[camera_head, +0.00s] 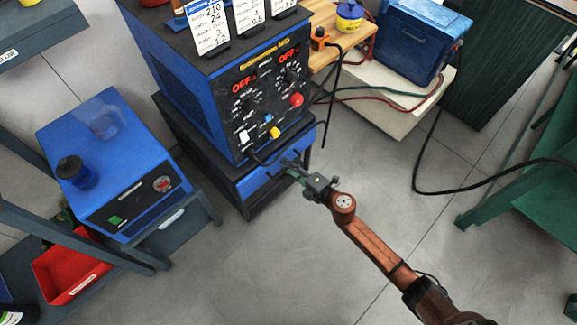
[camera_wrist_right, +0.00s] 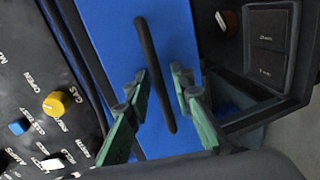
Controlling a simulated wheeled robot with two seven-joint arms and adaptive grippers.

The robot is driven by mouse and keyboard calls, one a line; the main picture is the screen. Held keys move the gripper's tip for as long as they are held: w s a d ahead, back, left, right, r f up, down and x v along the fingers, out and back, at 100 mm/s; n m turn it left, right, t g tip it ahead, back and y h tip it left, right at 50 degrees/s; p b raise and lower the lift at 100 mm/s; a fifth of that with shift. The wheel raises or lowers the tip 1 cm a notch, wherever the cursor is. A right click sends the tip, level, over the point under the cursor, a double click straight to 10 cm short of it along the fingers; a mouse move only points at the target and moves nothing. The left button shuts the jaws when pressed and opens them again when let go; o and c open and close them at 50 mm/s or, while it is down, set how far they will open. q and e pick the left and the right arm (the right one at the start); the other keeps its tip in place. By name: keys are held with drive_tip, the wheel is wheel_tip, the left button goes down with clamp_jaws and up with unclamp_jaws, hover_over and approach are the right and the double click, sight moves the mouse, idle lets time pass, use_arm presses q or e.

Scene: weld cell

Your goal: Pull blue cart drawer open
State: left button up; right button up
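The blue cart drawer (camera_head: 262,178) sits in the dark cart under the welding machine and looks shut or nearly so. Its blue front (camera_wrist_right: 112,35) fills the middle of the right wrist view, with a long black bar handle (camera_wrist_right: 154,70) across it. My right gripper (camera_head: 290,167) is in front of the drawer in the head view. In the right wrist view its green fingers (camera_wrist_right: 161,82) are apart, one on each side of the handle. I see gaps beside the handle, so the fingers do not look closed on it. My left gripper is not in view.
The welding machine (camera_head: 232,100) with knobs and switches stands just above the drawer. A blue box unit (camera_head: 135,195) stands to the left, near a red bin (camera_head: 65,270). A black cable (camera_head: 430,190) lies at right. The grey floor (camera_head: 250,270) in front is clear.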

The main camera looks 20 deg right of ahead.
clamp_jaws()
drive_tip(key=shift+f, duration=0.1)
idle(0.4)
